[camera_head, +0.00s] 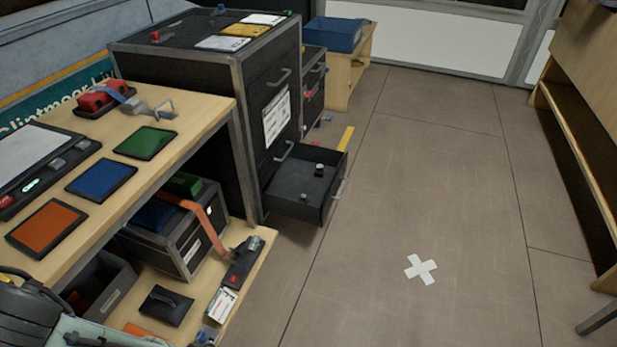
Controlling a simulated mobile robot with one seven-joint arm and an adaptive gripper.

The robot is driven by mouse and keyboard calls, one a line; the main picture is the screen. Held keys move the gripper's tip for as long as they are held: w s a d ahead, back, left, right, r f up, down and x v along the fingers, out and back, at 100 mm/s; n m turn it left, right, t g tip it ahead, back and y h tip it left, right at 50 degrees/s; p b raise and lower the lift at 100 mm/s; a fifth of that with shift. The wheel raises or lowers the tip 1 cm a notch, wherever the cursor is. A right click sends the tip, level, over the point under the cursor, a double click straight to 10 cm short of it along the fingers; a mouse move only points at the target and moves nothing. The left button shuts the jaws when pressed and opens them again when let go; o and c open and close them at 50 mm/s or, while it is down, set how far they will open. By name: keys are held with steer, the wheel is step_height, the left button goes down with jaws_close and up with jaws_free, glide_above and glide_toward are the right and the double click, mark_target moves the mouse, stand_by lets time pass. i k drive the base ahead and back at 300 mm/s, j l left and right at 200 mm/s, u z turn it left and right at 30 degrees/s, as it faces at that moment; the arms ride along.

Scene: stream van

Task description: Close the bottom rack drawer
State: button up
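The black rack (200,75) stands at the back left with a metal-edged frame. Its bottom drawer (325,200) is pulled well out to the right, over the floor. The drawer is open at the top, and a few small dark objects (320,170) with light tops lie in it. A handle (339,188) shows on its front face. The upper drawer face (275,90) sits flush in the rack and has a white label sheet and handles. I do not make out my gripper in this view.
A wooden bench (190,110) with coloured pads and a lower shelf holding a black case (185,235) stands at the left. Clear floor (430,200) with a white tape cross (420,267) lies right of the drawer. A wooden bench (580,130) lines the right side.

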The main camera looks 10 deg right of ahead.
mark_target(294, 176)
steer(key=z, duration=0.4)
steer(key=i+l+u, duration=0.15)
steer(key=i+l, duration=0.2)
steer(key=i+l+u, duration=0.1)
steer(key=i+l, duration=0.25)
steer(key=i+l+u, duration=0.15)
steer(key=i+l, duration=0.25)
steer(key=i+l+u, duration=0.15)
steer(key=i+l, duration=0.15)
steer(key=l, duration=0.2)
steer(key=i+l+u, duration=0.1)
steer(key=i+l, duration=0.2)
steer(key=l, duration=0.15)
